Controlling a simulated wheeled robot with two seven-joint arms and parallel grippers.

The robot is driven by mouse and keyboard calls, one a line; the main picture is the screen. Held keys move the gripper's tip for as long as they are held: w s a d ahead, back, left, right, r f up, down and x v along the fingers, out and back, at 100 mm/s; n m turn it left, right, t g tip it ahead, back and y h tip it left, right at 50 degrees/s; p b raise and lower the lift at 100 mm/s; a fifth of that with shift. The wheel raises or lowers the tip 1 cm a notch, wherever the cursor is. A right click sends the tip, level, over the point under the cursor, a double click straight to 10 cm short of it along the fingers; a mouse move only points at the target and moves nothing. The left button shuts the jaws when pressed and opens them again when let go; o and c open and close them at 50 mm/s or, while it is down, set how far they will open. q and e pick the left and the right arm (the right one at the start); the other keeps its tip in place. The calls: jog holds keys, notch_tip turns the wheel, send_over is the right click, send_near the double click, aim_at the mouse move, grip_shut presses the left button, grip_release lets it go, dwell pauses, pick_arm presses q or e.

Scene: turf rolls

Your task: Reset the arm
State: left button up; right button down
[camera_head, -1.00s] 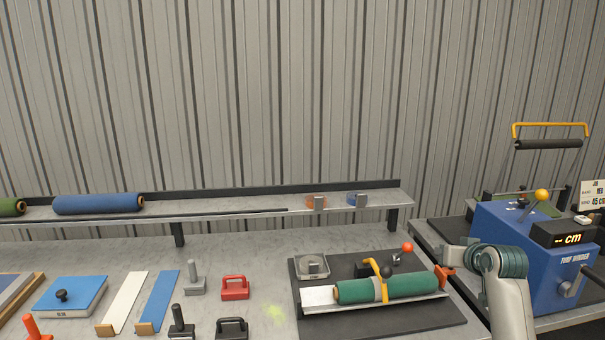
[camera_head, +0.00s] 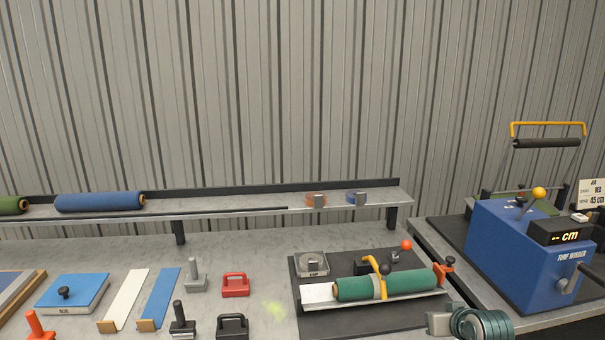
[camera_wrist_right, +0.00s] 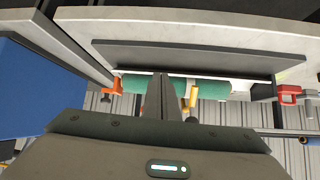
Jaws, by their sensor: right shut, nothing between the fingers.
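My right arm shows at the bottom right of the head view, as a grey and teal link; its fingers are out of that frame. In the right wrist view my right gripper (camera_wrist_right: 165,97) is shut and empty, its fingertips together. Beyond the fingers lies the green turf roll (camera_wrist_right: 206,88). In the head view this green roll (camera_head: 405,285) lies on a light tray on a black mat (camera_head: 375,325), with a grey band and a yellow clamp handle (camera_head: 371,264) around its middle. The gripper appears apart from the roll. My left gripper is not in view.
The blue turf winder (camera_head: 520,250) stands on the right-hand table, near my right arm. A raised shelf (camera_head: 230,208) runs along the back with a blue roll (camera_head: 98,202). Tools, including a red handle block (camera_head: 235,286), stand on the left half of the bench.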

jog(key=s+a+f+g, duration=0.1)
jog(key=s+a+f, duration=0.1)
jog(key=s+f, duration=0.45)
jog(key=s+a+f+n+g, duration=0.1)
jog(key=s+a+f, duration=0.25)
jog(key=s, duration=0.65)
jog(key=s+a+f+g, duration=0.1)
jog(key=s+f+g, duration=0.1)
jog(key=s+f, duration=0.45)
jog(key=s+a+n+g, duration=0.1)
jog(key=s+a, duration=0.1)
jog(key=s, duration=0.9)
jog(key=s+a+g, duration=0.1)
jog(key=s+a, duration=0.1)
jog(key=s, duration=1)
notch_tip(320, 180, down, 29)
jog(key=g+b, duration=0.1)
jog(key=g, duration=0.1)
jog(key=s+d+f+g+b, duration=0.1)
jog(key=s+d+f, duration=0.2)
jog(key=s+f, duration=1.5)
jog(key=shift+s+f+h, duration=0.3)
jog(key=shift+s+f, duration=0.05)
jog(key=shift+f, duration=0.4)
